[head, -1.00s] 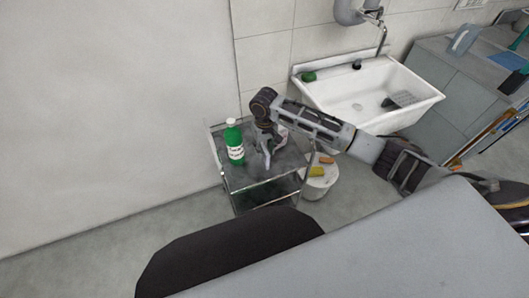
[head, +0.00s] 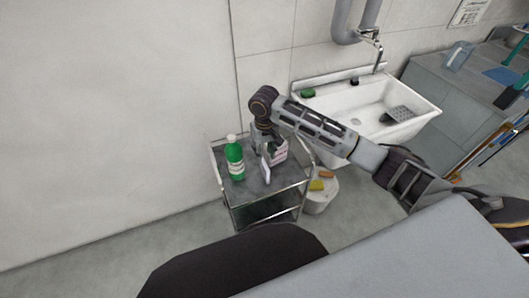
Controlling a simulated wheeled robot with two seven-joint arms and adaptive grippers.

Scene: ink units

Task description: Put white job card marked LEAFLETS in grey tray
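My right gripper (head: 266,155) points down over the top of a metal trolley (head: 240,187), to the right of a green bottle. A small pale upright piece (head: 265,171) shows at its fingertips; I cannot tell whether it is a finger or a card. Whether the gripper is open or shut is too small to tell. A white item with reddish marks (head: 280,153) stands just behind and right of the gripper, partly hidden by it. I cannot make out a card marked LEAFLETS or a grey tray. My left gripper is not in view.
The green bottle (head: 235,160) with a white label stands upright on the trolley. A white bin (head: 318,197) with yellow and orange pieces on its top stands to the trolley's right. A white sink (head: 345,115) is behind my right arm. Grey cabinets (head: 440,90) stand at right.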

